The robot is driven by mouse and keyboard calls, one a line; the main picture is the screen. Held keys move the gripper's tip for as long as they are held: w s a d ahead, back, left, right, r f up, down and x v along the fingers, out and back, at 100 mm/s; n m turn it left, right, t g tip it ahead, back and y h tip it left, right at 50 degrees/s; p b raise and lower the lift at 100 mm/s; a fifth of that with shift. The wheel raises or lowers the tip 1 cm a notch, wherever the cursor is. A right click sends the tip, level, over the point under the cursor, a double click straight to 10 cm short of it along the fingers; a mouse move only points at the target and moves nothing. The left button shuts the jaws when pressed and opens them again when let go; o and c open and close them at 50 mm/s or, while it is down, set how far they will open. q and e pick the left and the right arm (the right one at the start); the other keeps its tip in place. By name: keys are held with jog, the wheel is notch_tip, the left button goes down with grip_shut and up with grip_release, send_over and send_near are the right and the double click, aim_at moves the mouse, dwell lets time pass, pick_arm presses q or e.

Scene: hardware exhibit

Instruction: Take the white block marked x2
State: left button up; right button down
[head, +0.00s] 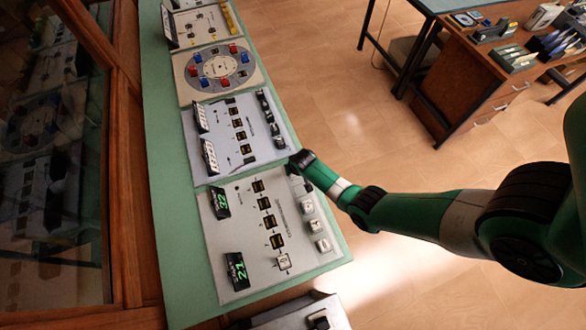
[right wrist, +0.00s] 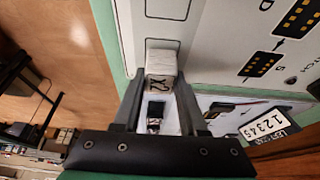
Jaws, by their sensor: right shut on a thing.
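The white block marked x2 (right wrist: 160,64) is between the fingertips of my right gripper (right wrist: 158,84) in the right wrist view. The gripper is shut on it, and its marked face points toward the camera. In the head view my right gripper (head: 297,163) is at the upper right edge of the nearest light panel (head: 245,225), and the block is hidden or too small to tell there. I cannot tell whether the block still touches the panel. My left gripper is not in view.
Other white blocks (head: 315,226) stand along the panel's right edge, and one (head: 284,262) sits below the column of dark sockets. Green displays (head: 237,270) are on its left. A second panel (head: 222,112) lies behind. A workbench (head: 480,75) stands across open floor.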

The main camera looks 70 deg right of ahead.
jog(key=p+v, duration=0.3)
jog(key=v, duration=0.1)
jog(key=shift+w+d+r+p, duration=0.2)
jog(key=shift+d+p, duration=0.05)
jog(key=shift+p, duration=0.1)
jog(key=s+a+r+p, duration=0.7)
jog(key=s+a+p, duration=0.2)
jog(key=p, duration=0.2)
jog(key=shift+s+r, duration=0.3)
jog(key=shift+r, duration=0.05)
jog(key=shift+a, duration=0.1)
